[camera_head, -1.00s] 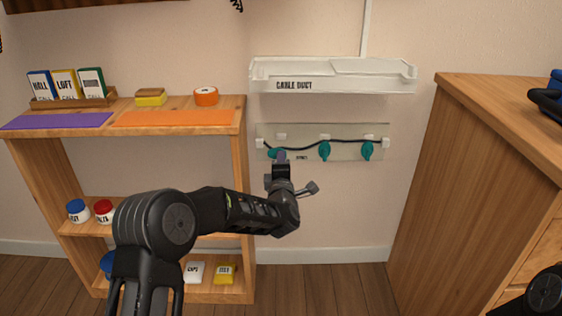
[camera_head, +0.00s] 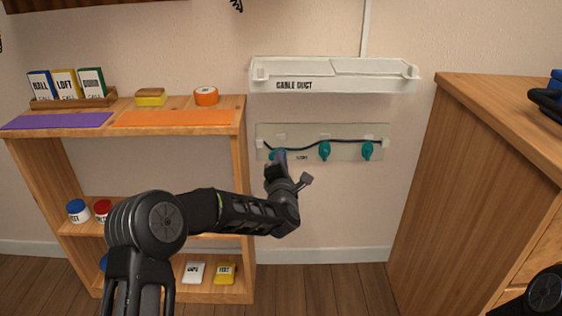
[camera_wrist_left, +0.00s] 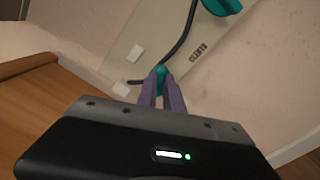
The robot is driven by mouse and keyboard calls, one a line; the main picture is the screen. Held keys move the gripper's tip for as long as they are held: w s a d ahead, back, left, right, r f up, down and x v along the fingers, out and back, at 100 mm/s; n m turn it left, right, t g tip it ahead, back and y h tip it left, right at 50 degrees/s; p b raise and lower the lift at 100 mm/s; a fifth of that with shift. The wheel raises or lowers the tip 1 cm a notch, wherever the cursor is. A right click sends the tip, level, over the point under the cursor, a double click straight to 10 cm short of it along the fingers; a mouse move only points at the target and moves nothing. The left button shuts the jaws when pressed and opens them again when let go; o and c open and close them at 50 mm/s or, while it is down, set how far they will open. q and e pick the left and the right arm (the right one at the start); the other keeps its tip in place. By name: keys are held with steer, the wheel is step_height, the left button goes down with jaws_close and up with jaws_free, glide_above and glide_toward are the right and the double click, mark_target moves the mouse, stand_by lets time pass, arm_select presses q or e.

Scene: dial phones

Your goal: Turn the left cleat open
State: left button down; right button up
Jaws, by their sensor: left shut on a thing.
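The left cleat (camera_head: 274,154) is a small teal piece at the left end of the pale wall panel (camera_head: 350,152); my gripper partly hides it. My left gripper (camera_head: 281,156) reaches up to it from below. In the left wrist view the purple fingertips (camera_wrist_left: 161,84) are shut on the left cleat (camera_wrist_left: 161,70), of which only a small teal end shows. A dark cable (camera_head: 345,141) runs along the panel above the cleats. The middle cleat (camera_head: 324,151) and right cleat (camera_head: 367,150) hang upright. My right gripper is not in view.
A white cable duct (camera_head: 350,82) juts out above the panel. A wooden shelf unit (camera_head: 241,135) with boxes and jars stands left, close to my arm. A wooden cabinet (camera_head: 430,190) stands right. The wall below the panel is clear.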

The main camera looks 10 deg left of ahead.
arm_select(q)
steer(key=shift+f, duration=0.1)
steer(key=c, duration=1.5)
jaws_free()
steer(key=p+v, duration=0.2)
steer(key=v, duration=0.6)
steer(key=shift+w, duration=0.1)
